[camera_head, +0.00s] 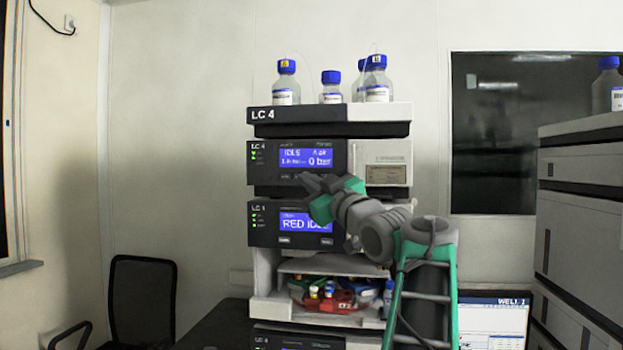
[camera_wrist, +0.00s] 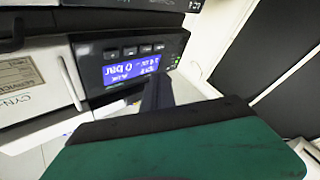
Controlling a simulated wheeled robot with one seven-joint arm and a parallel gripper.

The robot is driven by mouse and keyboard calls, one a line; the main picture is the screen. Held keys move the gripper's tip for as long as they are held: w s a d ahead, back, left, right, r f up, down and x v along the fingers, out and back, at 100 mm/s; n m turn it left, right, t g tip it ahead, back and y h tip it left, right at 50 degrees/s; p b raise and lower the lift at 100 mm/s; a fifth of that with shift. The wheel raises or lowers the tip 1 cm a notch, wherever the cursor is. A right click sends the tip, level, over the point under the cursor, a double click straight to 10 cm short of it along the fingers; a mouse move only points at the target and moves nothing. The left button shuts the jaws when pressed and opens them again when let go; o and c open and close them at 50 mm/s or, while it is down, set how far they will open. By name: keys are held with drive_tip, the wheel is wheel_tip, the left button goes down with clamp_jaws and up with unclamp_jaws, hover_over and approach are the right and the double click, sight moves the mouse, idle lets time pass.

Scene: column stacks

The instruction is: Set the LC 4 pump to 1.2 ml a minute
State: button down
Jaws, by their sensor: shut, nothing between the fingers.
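The LC 4 pump (camera_head: 256,178) is the dark-fronted module under the top tray marked LC 4. Its blue display (camera_head: 306,158) reads IDLE and 0 bar; the small flow figure looks like 1.0 but is blurred. A row of small buttons lies under the display, partly hidden by my gripper. In the wrist view the display (camera_wrist: 128,72) appears upside down, with the button row (camera_wrist: 131,49) above it. My gripper (camera_head: 303,179) is shut and empty, its fingertips close in front of the pump's lower front. I cannot tell whether they touch a button. The fingers also show in the wrist view (camera_wrist: 157,92).
Below is another module with a blue display (camera_head: 305,224) reading RED IDLE. Blue-capped bottles (camera_head: 331,87) stand on the top tray (camera_head: 396,114). An open bay holds a red rack (camera_head: 342,308) with vials. A chair (camera_head: 142,292) stands left; a grey instrument stack (camera_head: 581,210) stands right.

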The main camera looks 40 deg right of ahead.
drive_tip(key=shift+r, duration=0.1)
drive_tip(key=s+d+r+p, duration=0.2)
drive_tip(key=s+r+p, duration=0.1)
drive_tip(key=r+p, duration=0.25)
drive_tip(key=a+f+n+g+y+b, duration=0.1)
drive_tip(key=a+f+n+g, duration=0.3)
drive_tip(key=a+f+n, duration=0.1)
drive_tip(key=w+d+p, duration=0.5)
drive_tip(key=w+d, duration=0.1)
drive_tip(key=d, duration=0.1)
drive_tip(key=shift+f, duration=0.1)
drive_tip(key=shift+p, duration=0.3)
idle(1.7)
